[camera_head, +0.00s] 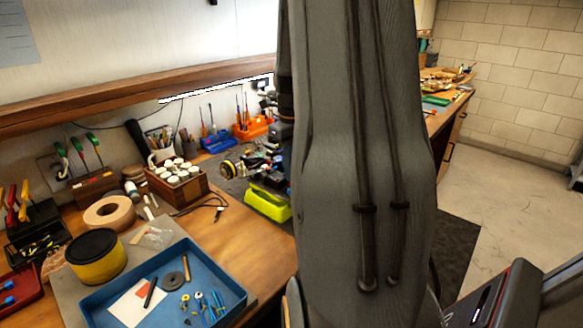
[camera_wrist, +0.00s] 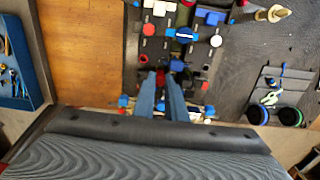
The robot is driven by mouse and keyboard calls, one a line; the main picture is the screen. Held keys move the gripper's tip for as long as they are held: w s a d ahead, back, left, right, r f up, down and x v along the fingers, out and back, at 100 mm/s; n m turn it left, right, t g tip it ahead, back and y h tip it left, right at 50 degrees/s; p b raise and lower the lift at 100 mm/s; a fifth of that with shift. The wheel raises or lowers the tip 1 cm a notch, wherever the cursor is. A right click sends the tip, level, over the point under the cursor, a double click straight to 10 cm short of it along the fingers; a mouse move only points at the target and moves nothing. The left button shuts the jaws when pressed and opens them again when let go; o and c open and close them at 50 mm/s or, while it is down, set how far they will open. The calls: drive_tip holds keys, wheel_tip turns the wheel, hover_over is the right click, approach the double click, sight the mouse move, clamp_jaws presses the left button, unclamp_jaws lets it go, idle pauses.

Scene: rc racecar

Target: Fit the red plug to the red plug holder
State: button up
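My gripper (camera_wrist: 161,77) shows in the wrist view, its two blue-grey fingers reaching up over a dark board or chassis with coloured parts. The fingertips stand a little apart. A small reddish patch (camera_wrist: 161,84) shows between them, too small to tell whether it is held. A round red piece (camera_wrist: 148,30) lies on the dark surface beyond the fingertips, and a small red piece (camera_wrist: 205,86) is to their right. I cannot tell which red piece is the plug and which is the holder. In the head view my arm hides the gripper and most of this work area.
A blue tray (camera_head: 105,307) and a yellow tin (camera_head: 96,258) stand on the bench at left. A lime-yellow stand (camera_head: 268,202) is beside my arm. In the wrist view, bare wood (camera_wrist: 80,45) lies left and a brass-coloured part (camera_wrist: 272,13) lies upper right.

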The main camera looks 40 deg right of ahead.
drive_tip(key=o, duration=0.5)
drive_tip(key=shift+r+b, duration=0.95)
drive_tip(key=shift+r, duration=3)
